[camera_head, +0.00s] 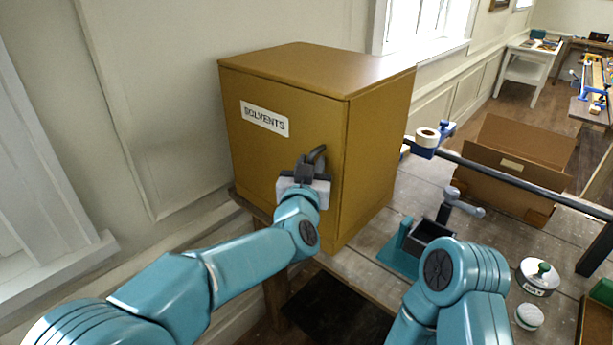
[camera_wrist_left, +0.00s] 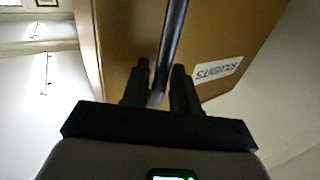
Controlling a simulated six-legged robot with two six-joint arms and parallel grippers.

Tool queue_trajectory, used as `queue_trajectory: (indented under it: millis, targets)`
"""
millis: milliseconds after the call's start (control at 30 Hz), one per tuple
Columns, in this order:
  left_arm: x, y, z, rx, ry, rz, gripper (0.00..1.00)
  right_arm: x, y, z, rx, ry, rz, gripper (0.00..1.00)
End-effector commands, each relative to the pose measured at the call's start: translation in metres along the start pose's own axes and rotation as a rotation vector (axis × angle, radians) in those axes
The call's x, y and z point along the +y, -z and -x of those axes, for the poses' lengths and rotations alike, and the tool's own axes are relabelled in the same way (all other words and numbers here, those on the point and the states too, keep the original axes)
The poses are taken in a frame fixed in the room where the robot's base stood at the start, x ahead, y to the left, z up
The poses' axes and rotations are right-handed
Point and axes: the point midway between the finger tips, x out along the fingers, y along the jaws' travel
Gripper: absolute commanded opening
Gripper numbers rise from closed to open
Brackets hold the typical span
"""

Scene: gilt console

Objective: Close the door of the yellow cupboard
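The yellow cupboard (camera_head: 384,155) stands on the table against the wall. Its front door (camera_head: 265,165) bears a white SOLVENTS label (camera_head: 264,118) and looks flush with the body; a small gap could not be made out. My left gripper (camera_head: 311,172) is at the door's dark handle (camera_head: 318,153), near the door's right edge. In the left wrist view the handle (camera_wrist_left: 173,45) runs between the two fingers of my left gripper (camera_wrist_left: 161,75). The fingers stand close on either side of it; whether they press on it is unclear. My right gripper is out of view.
On the table right of the cupboard are an open cardboard box (camera_head: 515,160), a long dark bar with a blue clamp (camera_head: 427,140), a teal vise-like tool (camera_head: 408,248) and white pots (camera_head: 538,276). My right arm is over the table's front. A wall is at left.

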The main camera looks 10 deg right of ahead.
Motion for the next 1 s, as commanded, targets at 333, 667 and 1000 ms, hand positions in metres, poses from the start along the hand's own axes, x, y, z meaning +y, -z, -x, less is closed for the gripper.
queue_trajectory:
  millis: [333,667,1000]
  targets:
    - [0.002,-0.003,0.068,0.002,-0.008,-0.001,0.37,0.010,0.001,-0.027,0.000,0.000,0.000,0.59]
    - [-0.001,-0.001,0.145,0.002,-0.005,0.001,0.37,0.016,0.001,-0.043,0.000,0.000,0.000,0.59]
    - [-0.002,0.001,0.165,0.001,-0.003,0.001,0.37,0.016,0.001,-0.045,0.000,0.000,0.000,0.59]
